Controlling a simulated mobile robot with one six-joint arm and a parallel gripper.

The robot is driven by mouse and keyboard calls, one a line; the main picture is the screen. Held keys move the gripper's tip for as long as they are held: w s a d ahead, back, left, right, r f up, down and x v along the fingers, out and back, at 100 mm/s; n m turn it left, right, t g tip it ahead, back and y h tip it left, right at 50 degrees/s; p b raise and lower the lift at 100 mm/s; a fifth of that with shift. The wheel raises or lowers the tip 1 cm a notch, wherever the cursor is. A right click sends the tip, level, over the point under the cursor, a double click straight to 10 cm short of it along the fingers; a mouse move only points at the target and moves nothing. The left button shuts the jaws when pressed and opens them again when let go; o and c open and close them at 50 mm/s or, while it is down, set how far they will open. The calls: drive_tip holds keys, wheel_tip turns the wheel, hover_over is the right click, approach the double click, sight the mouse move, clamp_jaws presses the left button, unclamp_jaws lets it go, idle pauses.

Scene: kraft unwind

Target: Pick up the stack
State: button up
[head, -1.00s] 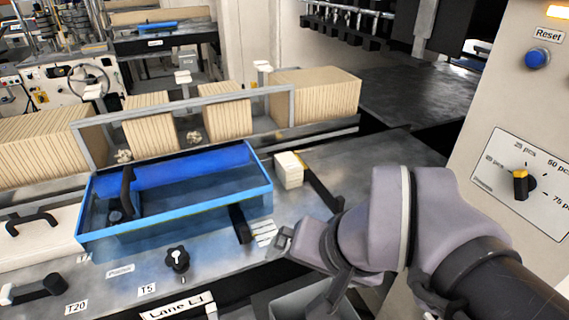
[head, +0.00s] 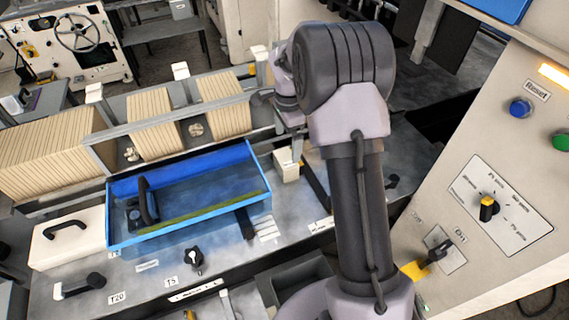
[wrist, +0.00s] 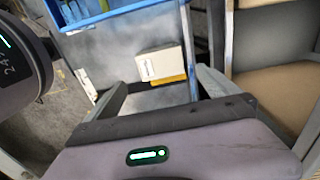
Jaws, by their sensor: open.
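A small cream stack (head: 286,172) stands on the metal table just right of the blue tray (head: 128,243). My arm partly covers its surroundings in the head view. In the wrist view the stack (wrist: 160,63) lies ahead of my gripper (wrist: 161,80), roughly between the two spread fingers, with a yellow strip (wrist: 168,81) along its near edge. My gripper is open and empty. In the head view my gripper (head: 292,130) points down over the stack's area, partly hidden by my arm. I cannot tell whether a finger touches the stack.
The blue tray's wall is at the stack's left. A control panel (head: 500,205) rises at the right. Small knobs and levers (head: 194,258) line the table's front.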

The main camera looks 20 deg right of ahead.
sight(286, 158)
drive_tip(key=f, duration=0.7)
drive_tip(key=shift+w+a, duration=0.15)
drive_tip(key=shift+a, duration=0.05)
drive_tip(key=shift+r, duration=0.15)
drive_tip(key=shift+c, duration=0.4)
drive_tip(key=c, duration=1.5)
